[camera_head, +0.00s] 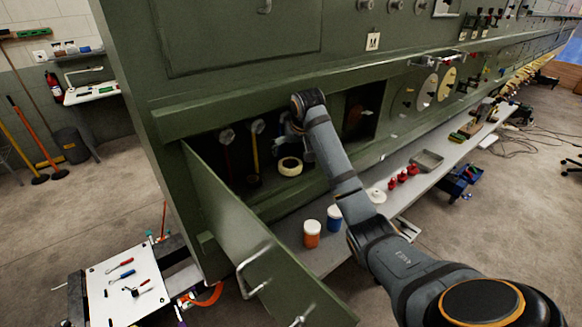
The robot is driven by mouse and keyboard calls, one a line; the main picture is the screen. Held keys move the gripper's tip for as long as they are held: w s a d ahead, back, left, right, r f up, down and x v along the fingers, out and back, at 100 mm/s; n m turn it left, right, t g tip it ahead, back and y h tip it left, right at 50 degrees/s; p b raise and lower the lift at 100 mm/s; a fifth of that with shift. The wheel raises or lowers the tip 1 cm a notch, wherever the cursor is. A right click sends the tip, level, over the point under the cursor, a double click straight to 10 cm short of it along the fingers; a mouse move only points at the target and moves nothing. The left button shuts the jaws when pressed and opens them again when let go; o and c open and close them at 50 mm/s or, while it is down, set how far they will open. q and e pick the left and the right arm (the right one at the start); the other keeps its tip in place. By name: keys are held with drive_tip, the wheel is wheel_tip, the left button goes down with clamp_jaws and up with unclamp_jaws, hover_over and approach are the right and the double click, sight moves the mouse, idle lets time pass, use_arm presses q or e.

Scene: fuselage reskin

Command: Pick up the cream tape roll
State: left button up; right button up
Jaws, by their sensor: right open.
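The cream tape roll (289,167) lies inside an open compartment in the green cabinet, near its front lip. My right arm reaches in from the right, and its wrist is bent down at the compartment opening. My right gripper (301,151) is open, just above and to the right of the tape roll. Its fingers are small and partly in shadow, so I cannot tell whether they touch the roll. I see nothing held in it. My left gripper is not in view.
Long-handled tools (255,145) stand inside, left of the roll. An orange jar (312,234), a blue jar (334,218) and red bottles (402,177) stand on the grey shelf below.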

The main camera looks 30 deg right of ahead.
drive_tip(key=p, duration=0.2)
approach(291, 163)
drive_tip(key=shift+s+a+f, duration=0.2)
drive_tip(key=shift+a+f, duration=0.1)
drive_tip(key=shift+a, duration=0.25)
drive_tip(key=shift+s+a+f, duration=0.25)
drive_tip(key=shift+a+f, duration=0.05)
drive_tip(key=shift+a, duration=0.2)
drive_tip(key=shift+f, duration=0.15)
drive_tip(key=shift+w+d, duration=0.1)
drive_tip(key=shift+d, duration=0.05)
drive_tip(key=p, duration=0.1)
drive_tip(key=w+f+p, duration=0.1)
drive_tip(key=p, duration=0.1)
drive_tip(key=shift+d+f, duration=0.3)
drive_tip(key=shift+d, duration=0.1)
drive_tip(key=x, duration=0.2)
drive_tip(key=shift+f, duration=0.35)
drive_tip(key=shift+w+d+f, duration=0.1)
drive_tip(key=shift+w+f, duration=0.1)
drive_tip(key=shift+s+r, duration=0.1)
drive_tip(key=c, duration=1.2)
